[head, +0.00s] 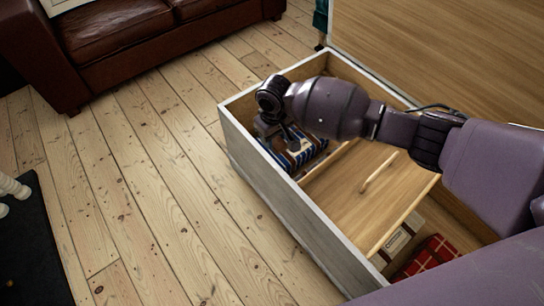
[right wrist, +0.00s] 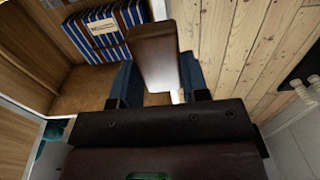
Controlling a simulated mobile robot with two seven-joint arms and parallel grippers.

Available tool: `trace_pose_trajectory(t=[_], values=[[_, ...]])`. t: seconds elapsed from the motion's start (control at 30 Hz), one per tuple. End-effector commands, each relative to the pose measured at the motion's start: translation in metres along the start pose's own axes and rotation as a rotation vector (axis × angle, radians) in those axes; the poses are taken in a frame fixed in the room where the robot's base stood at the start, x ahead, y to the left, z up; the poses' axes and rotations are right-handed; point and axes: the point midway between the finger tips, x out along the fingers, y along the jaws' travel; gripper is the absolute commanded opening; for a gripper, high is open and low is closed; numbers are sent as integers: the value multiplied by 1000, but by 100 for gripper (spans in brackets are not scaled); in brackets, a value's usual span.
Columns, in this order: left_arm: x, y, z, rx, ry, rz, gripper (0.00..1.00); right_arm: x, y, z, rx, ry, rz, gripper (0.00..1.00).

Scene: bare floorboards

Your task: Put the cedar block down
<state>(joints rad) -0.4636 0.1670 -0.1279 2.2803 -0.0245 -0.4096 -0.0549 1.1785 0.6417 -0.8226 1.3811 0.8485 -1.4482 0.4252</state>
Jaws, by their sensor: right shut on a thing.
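My right gripper (right wrist: 158,78) is shut on the cedar block (right wrist: 155,45), a dark reddish-brown block between its two blue-padded fingers in the right wrist view. In the head view my right gripper (head: 283,138) is at the far left end of a long open wooden chest (head: 262,178), over or inside it. The block cannot be made out there, and its height above the chest floor is unclear. A blue, white-striped box (right wrist: 103,29) with a brown band and a label lies in the chest beside the block; it also shows in the head view (head: 306,155). My left gripper is out of view.
A sliding wooden tray (head: 350,185) with a bar handle covers the chest's middle. A labelled box (head: 398,240) and a red plaid item (head: 432,258) lie at its near end. A brown leather sofa (head: 125,35) stands at the back left. Floorboards (head: 150,190) between are clear.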

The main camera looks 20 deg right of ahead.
Motion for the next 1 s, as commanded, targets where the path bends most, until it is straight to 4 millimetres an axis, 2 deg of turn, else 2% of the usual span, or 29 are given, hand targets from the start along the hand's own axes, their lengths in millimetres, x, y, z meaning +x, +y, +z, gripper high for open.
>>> trace_pose_trajectory(t=[0.03,0.2,0.43,0.53,0.7,0.8,1.0], values=[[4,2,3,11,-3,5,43,22,-1,3,0,-12,-4,19],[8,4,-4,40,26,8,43,48,-1,2,1,-8,-3,19],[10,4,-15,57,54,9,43,57,0,0,2,0,0,19],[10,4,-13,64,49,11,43,65,0,0,2,-2,0,19],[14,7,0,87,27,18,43,95,0,3,1,-9,-2,19],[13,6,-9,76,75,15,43,110,-1,3,1,-8,-3,19],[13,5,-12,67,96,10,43,112,0,-1,1,2,1,19]])
